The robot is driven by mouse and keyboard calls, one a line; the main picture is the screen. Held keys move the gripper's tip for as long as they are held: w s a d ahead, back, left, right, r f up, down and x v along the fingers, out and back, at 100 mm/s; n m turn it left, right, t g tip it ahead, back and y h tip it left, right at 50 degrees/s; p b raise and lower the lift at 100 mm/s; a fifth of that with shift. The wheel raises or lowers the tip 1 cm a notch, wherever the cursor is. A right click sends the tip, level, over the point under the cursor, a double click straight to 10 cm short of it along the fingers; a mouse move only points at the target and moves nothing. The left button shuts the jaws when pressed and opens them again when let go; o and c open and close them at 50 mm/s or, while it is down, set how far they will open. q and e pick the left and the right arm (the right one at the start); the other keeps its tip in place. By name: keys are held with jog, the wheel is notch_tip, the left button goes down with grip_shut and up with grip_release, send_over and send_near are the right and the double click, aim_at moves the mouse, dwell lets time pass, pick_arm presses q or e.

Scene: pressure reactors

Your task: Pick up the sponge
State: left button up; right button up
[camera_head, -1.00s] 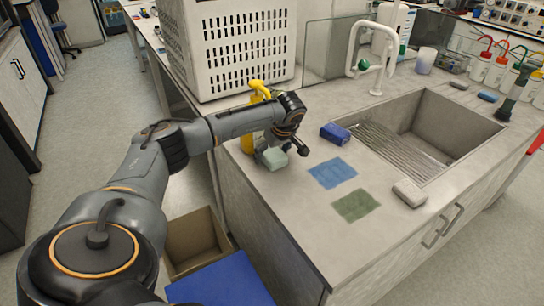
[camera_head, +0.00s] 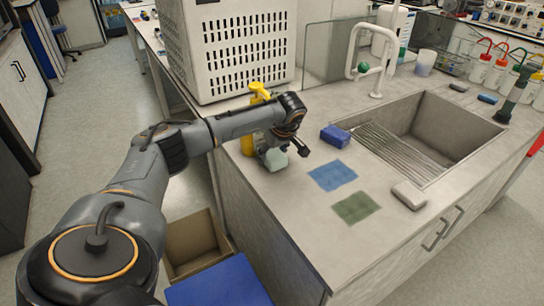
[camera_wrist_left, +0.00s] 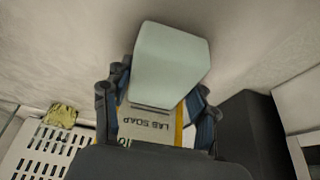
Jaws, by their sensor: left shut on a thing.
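My right gripper is not in view.
A blue block (camera_head: 335,136) lies by the sink (camera_head: 425,135). A blue cloth (camera_head: 332,175), a green cloth (camera_head: 356,207) and a greyish block (camera_head: 409,195) lie in front. A white slotted crate (camera_head: 242,50) stands behind the bottle. An open box (camera_head: 196,245) is on the floor.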

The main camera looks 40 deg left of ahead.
pick_arm(q)
jog(key=shift+s+r, duration=0.15)
jog(key=shift+r, duration=0.05)
jog(key=s+a+b, duration=0.2)
jog(key=s+b, duration=0.1)
jog(key=s, duration=1.4)
jog(key=shift+s, duration=0.35)
jog(key=shift+a, duration=0.1)
